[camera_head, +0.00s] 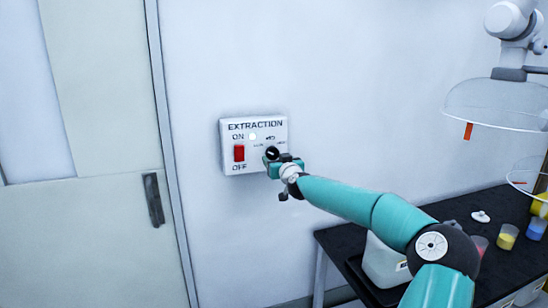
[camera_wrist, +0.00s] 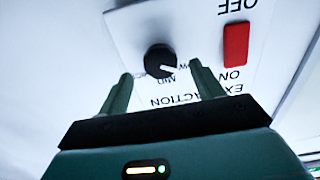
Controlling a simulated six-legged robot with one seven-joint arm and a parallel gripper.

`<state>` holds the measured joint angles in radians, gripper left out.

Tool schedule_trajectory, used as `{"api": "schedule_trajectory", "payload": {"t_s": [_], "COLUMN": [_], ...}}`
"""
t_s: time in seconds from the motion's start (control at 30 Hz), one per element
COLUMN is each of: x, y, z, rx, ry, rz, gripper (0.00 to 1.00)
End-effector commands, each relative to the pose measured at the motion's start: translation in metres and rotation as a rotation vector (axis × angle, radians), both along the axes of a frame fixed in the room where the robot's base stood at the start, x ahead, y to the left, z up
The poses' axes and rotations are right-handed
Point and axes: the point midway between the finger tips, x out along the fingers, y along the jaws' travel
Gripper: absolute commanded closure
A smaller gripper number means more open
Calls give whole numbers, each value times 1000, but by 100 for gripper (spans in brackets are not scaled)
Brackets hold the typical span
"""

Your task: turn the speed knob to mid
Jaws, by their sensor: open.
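The black round speed knob (camera_wrist: 160,60) sits on the white extraction panel (camera_wrist: 125,30), which appears upside down in the wrist view. A light pointer mark shows at the knob's lower right in that view, near the partly hidden LOW and MID lettering. In the head view, the knob (camera_head: 271,153) is at the panel's lower right. My gripper (camera_wrist: 160,70) is open and empty, its two fingers to either side of the knob in the picture with gaps showing. It also shows in the head view (camera_head: 280,161), close to the panel. Whether the fingertips reach around the knob is unclear.
A red ON/OFF switch (camera_wrist: 236,43) is beside the knob on the same panel. A door with a dark handle (camera_head: 153,199) is at left. A black bench (camera_head: 455,211) with cups and a white container (camera_head: 384,262) is at lower right.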

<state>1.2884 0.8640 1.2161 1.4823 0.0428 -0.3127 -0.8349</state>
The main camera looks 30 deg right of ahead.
Motion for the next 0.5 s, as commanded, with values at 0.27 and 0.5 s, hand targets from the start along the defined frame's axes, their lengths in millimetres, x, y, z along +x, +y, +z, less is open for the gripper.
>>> {"api": "schedule_trajectory", "payload": {"t_s": [0.27, 0.5], "x": [33, 37], "y": [-8, -9], "z": [-1, 0], "rx": [2, -1], "ry": [0, 1], "rz": [2, 1], "gripper": [34, 34]}}
